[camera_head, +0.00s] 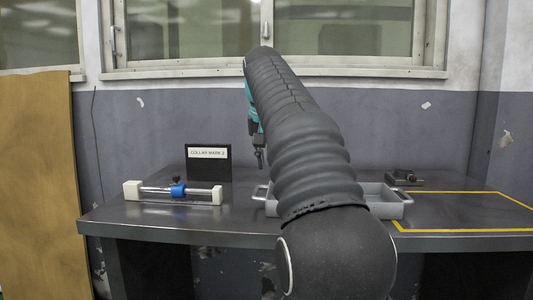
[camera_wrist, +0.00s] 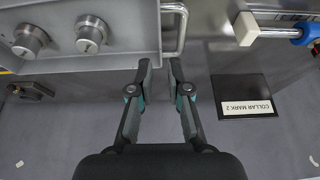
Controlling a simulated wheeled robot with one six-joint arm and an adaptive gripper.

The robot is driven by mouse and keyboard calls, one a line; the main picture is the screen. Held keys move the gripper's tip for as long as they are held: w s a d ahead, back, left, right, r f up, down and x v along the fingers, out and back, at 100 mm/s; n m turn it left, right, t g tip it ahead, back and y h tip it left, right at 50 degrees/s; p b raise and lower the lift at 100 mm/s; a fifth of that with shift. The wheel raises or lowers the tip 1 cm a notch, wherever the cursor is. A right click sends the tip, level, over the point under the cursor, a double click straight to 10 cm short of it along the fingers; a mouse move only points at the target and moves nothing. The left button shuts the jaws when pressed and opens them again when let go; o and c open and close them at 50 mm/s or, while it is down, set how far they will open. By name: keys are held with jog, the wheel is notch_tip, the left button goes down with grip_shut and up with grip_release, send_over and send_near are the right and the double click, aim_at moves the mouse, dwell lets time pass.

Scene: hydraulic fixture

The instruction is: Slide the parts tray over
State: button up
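The grey parts tray (camera_head: 386,208) stands on the dark metal bench, with its middle hidden behind my arm in the head view. In the wrist view the tray (camera_wrist: 110,64) fills the upper left and holds two round metal parts (camera_wrist: 60,38). Its near handle, a bent metal bar (camera_wrist: 183,30), sticks out from the tray's side; it also shows in the head view (camera_head: 261,193). My gripper (camera_wrist: 159,66) is open and empty, its two fingers apart close to the handle's end. Whether they touch it cannot be told. In the head view my gripper (camera_head: 259,158) is partly hidden.
A yellow outlined area (camera_head: 462,232) on the bench lies right of the tray, empty inside. A small dark fixture with a red part (camera_head: 405,178) stands behind the tray. A rod with a blue collar (camera_head: 178,190) and a "COLLAR MARK 2" sign (camera_head: 209,165) stand left.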

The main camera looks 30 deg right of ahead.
jog(key=b+x, duration=0.2)
jog(key=x, duration=0.8)
jog(key=shift+f, duration=0.15)
jog(key=shift+c, duration=0.3)
grip_shut()
